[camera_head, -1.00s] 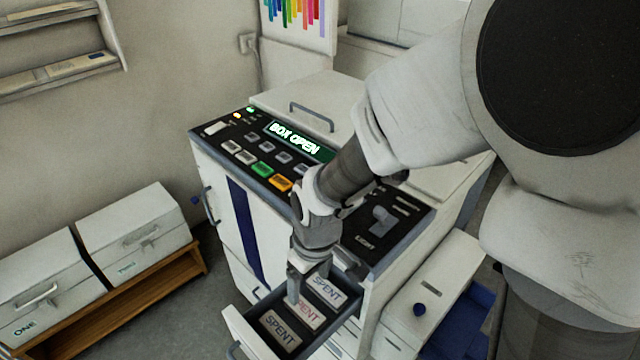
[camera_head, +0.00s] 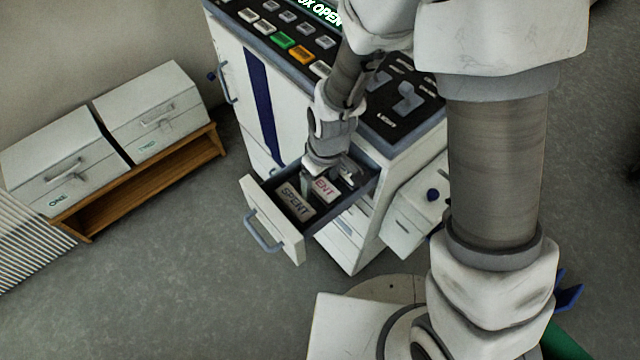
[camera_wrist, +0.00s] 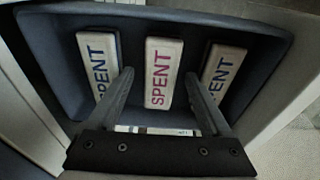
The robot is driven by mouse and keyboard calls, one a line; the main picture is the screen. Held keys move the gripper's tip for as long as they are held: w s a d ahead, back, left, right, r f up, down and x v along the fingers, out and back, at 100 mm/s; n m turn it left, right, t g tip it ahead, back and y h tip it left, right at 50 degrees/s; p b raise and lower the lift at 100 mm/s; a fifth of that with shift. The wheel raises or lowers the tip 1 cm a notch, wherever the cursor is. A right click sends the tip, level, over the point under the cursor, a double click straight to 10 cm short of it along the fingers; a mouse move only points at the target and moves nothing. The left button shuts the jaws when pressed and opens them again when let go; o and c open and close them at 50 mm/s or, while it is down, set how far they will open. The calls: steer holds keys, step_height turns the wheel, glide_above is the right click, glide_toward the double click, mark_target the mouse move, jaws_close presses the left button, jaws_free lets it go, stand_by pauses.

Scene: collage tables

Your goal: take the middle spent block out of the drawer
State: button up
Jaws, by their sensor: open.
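The middle spent block (camera_wrist: 163,75) is pale with magenta lettering and lies in the drawer (camera_wrist: 270,40) between two spent blocks with blue lettering, left (camera_wrist: 98,62) and right (camera_wrist: 222,75). My gripper (camera_wrist: 160,78) is open and empty, with its fingers apart on either side of the middle block in the wrist view. I cannot tell how deep the fingertips reach. In the head view my gripper (camera_head: 328,178) is over the open drawer (camera_head: 270,220). There the middle block (camera_head: 325,187) shows partly, one outer block (camera_head: 296,201) shows clearly, and the other is hidden.
The drawer sticks out of a white cabinet (camera_head: 345,245) with a button panel (camera_head: 285,42) on top. Its display is partly cut off. A wooden bench (camera_head: 150,178) with two white boxes, ONE (camera_head: 60,165) and TWO (camera_head: 150,110), stands left. Grey floor (camera_head: 180,280) lies between.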

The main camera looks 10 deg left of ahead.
jaws_close()
stand_by(0.4)
steer(key=shift+r, duration=0.15)
